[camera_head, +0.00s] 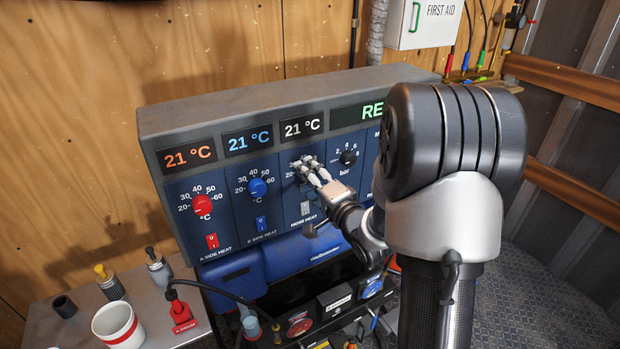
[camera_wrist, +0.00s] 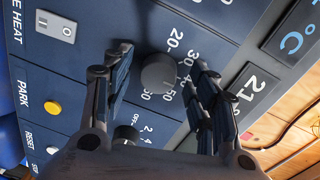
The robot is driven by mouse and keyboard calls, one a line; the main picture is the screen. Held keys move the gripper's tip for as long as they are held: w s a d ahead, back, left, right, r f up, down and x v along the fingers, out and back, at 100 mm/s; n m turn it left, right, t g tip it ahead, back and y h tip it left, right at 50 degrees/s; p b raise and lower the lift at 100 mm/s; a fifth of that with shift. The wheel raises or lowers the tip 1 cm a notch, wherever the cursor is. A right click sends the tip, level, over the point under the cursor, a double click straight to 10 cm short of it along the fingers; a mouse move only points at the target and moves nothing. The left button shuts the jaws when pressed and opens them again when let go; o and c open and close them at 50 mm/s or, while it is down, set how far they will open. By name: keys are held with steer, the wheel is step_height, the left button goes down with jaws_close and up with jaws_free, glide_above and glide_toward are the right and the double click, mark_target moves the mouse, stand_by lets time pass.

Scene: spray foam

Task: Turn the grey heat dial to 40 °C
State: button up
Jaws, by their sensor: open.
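The grey heat dial (camera_wrist: 158,72) is a round knob on the dark blue panel, with scale numbers from 20 to 60 around it. Its pointer cannot be made out. My gripper (camera_wrist: 158,64) is open, with one finger on each side of the dial; I cannot tell whether they touch it. The right finger in the wrist view covers part of the scale. In the head view my gripper (camera_head: 307,168) is at the hose heat section and largely hides the dial. The display above it (camera_head: 302,127) reads 21 °C in white.
To the left are a red dial (camera_head: 202,205) and a blue dial (camera_head: 258,187). A black bar dial (camera_head: 348,157) is close on the right. The grey hose heat switch (camera_head: 305,208) sits below. A mug (camera_head: 117,326) and fittings stand on the bench at lower left.

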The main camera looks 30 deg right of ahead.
steer(key=shift+s, duration=0.1)
steer(key=s, duration=0.7)
steer(key=shift+s+d+r, duration=0.15)
steer(key=shift+s+r, duration=0.05)
steer(key=shift+w, duration=0.1)
steer(key=s+a+r+n+g, duration=0.1)
steer(key=s+a+n+g, duration=0.5)
steer(key=s, duration=0.7)
steer(key=s+a+r+n+g, duration=0.1)
steer(key=s+a+n+g, duration=0.5)
steer(key=s+a+n, duration=0.3)
steer(key=s+a, duration=0.1)
steer(key=s, duration=0.3)
steer(key=shift+s+a+g+h, duration=0.25)
steer(key=shift+a+g+h, duration=0.05)
steer(key=shift+g, duration=0.1)
